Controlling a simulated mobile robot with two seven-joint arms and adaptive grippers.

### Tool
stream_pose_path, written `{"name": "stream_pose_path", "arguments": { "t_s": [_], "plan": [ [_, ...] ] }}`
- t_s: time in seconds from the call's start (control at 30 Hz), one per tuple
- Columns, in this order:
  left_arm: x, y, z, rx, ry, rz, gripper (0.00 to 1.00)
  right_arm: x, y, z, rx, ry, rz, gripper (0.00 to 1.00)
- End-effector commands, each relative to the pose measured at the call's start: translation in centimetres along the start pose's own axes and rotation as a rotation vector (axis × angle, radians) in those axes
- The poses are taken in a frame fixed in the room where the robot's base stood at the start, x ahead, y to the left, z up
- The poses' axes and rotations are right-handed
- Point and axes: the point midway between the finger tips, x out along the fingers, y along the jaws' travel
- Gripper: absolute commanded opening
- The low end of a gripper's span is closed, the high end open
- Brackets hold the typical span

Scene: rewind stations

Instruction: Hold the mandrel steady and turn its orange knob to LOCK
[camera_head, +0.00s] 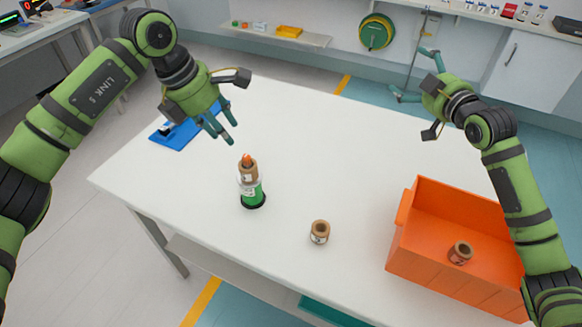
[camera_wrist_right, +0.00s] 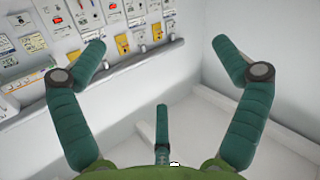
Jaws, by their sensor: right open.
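The mandrel (camera_head: 254,196) stands upright on the white table, with a black base and a green and pale body. A brown core (camera_head: 248,174) sits around its upper part, and the small orange knob (camera_head: 247,159) shows at the top. The knob's setting is too small to read. My left gripper (camera_head: 222,125) hangs above and behind the mandrel, apart from it; its fingers look spread and empty. My right gripper (camera_head: 410,75) is open and empty beyond the table's far right side. Its spread fingers also show in the right wrist view (camera_wrist_right: 160,62), facing a wall with hanging packets.
A loose brown core (camera_head: 319,233) stands on the white table (camera_head: 315,140), right of the mandrel. An orange bin (camera_head: 420,254) at the right holds another brown core (camera_head: 460,252). A blue tray (camera_head: 172,137) lies at the left edge. The table's middle is clear.

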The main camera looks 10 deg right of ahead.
Motion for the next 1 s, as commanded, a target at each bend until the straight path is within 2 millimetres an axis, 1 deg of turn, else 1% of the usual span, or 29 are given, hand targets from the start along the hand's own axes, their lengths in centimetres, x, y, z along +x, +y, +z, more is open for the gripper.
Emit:
{"name": "stream_pose_path", "arguments": {
  "t_s": [0.03, 0.07, 0.1, 0.17, 0.2, 0.27, 0.3, 0.37, 0.4, 0.47, 0.5, 0.6, 0.7, 0.8, 0.9, 1.0],
  "plan": [
    [0.0, 0.0, 0.0, 0.000, 0.000, 0.000, 0.39, 0.3, -3.2, -0.3, 0.000, 0.015, -0.062, 0.98],
    [0.0, 0.0, 0.0, 0.000, 0.000, 0.000, 0.39, 0.5, -5.0, -0.4, 0.000, 0.023, -0.097, 0.98],
    [0.0, 0.0, 0.0, 0.000, 0.000, 0.000, 0.39, 0.6, -7.4, -0.6, 0.005, 0.032, -0.143, 0.98],
    [0.0, 0.0, 0.0, 0.000, 0.000, 0.000, 0.39, 0.6, -11.0, -0.6, 0.016, 0.041, -0.209, 0.98],
    [0.0, 0.0, 0.0, 0.000, 0.000, 0.000, 0.39, 0.6, -13.4, -0.4, 0.027, 0.042, -0.251, 0.98],
    [0.0, 0.0, 0.0, 0.000, 0.000, 0.000, 0.39, 0.4, -17.0, -0.1, 0.049, 0.038, -0.311, 0.98],
    [0.0, 0.0, 0.0, 0.000, 0.000, 0.000, 0.39, 0.2, -19.4, 0.3, 0.067, 0.032, -0.348, 0.98],
    [0.0, 0.0, 0.0, 0.000, 0.000, 0.000, 0.39, -0.1, -22.9, 0.9, 0.098, 0.018, -0.398, 0.98],
    [0.0, 0.0, 0.0, 0.000, 0.000, 0.000, 0.39, -0.3, -25.1, 1.5, 0.120, 0.004, -0.428, 0.98],
    [0.0, 0.0, 0.0, 0.000, 0.000, 0.000, 0.39, -0.8, -28.4, 2.3, 0.155, -0.019, -0.467, 0.98],
    [0.0, 0.0, 0.0, 0.000, 0.000, 0.000, 0.39, -1.1, -30.4, 2.8, 0.177, -0.035, -0.490, 0.98],
    [0.0, 0.0, 0.0, 0.000, 0.000, 0.000, 0.39, -2.0, -34.5, 4.0, 0.224, -0.074, -0.532, 0.98],
    [0.0, 0.0, 0.0, 0.000, 0.000, 0.000, 0.39, -2.9, -37.5, 4.7, 0.259, -0.102, -0.561, 0.98],
    [0.0, 0.0, 0.0, 0.000, 0.000, 0.000, 0.39, -3.4, -39.4, 5.1, 0.280, -0.118, -0.577, 0.98],
    [0.0, 0.0, 0.0, 0.000, 0.000, 0.000, 0.39, -3.5, -40.3, 5.3, 0.290, -0.126, -0.584, 0.98],
    [0.0, 0.0, 0.0, 0.000, 0.000, 0.000, 0.39, -2.8, -41.0, 5.4, 0.293, -0.128, -0.585, 0.98]
  ]
}}
